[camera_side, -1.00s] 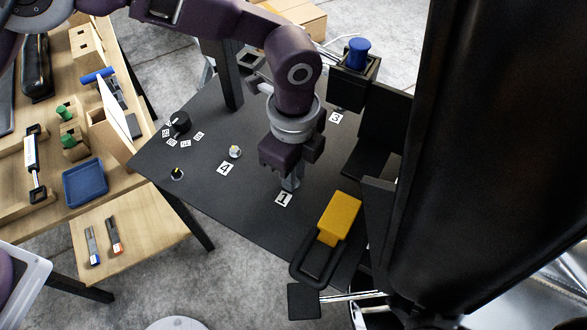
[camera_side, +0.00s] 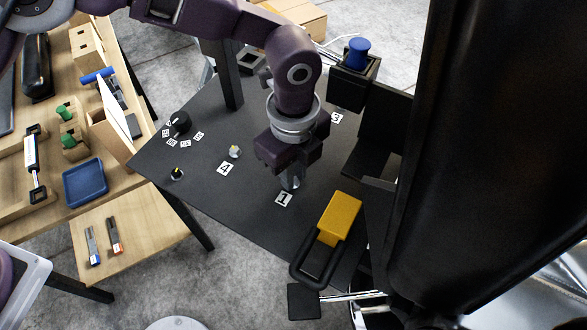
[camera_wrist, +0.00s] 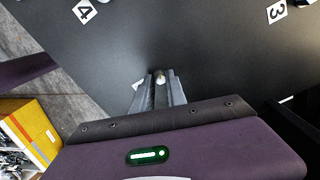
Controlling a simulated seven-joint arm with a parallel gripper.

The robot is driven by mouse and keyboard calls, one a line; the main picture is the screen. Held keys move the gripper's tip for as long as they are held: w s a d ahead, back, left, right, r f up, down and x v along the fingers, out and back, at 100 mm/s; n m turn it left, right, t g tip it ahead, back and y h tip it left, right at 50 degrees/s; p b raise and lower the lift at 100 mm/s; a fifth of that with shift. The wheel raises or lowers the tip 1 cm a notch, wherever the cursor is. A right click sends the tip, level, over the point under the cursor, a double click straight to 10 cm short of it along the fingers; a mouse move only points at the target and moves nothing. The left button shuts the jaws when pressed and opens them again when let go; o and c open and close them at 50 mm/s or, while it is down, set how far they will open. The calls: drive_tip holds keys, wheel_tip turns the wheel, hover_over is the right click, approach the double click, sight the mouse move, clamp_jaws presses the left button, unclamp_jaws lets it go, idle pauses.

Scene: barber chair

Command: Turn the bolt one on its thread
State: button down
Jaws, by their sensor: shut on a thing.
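My gripper (camera_side: 290,182) points down at the black panel (camera_side: 235,200), just behind the white label 1 (camera_side: 284,199). In the wrist view my gripper's fingers (camera_wrist: 160,82) are closed around a small bolt (camera_wrist: 161,76) with a light, yellowish tip showing between them. In the side view the fingers hide this bolt. Another bolt (camera_side: 235,152), pale and hexagonal, stands on the panel near label 4 (camera_side: 226,168), apart from my gripper.
A yellow block (camera_side: 340,216) and a black loop handle (camera_side: 318,262) stand right of label 1. A black knob (camera_side: 180,122) with small labels and another small knob (camera_side: 177,174) sit at the panel's left. A large black chair part (camera_side: 480,150) fills the right side. Label 3 (camera_wrist: 277,11) is farther back.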

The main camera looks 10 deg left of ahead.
drive_tip(key=c, duration=1.3)
unclamp_jaws()
drive_tip(key=shift+c, duration=0.2)
wheel_tip(320, 180, up, 7)
drive_tip(key=shift+r, duration=0.1)
drive_tip(key=s+a+r+n+t, duration=0.25)
drive_tip(key=a+r+n, duration=0.65)
drive_tip(key=a+r, duration=0.7)
drive_tip(key=s+a+n+t, duration=0.3)
drive_tip(key=s+a+n, duration=1.2)
drive_tip(key=s+a, duration=0.1)
drive_tip(key=shift+a+n, duration=0.3)
drive_tip(key=shift+a, duration=0.1)
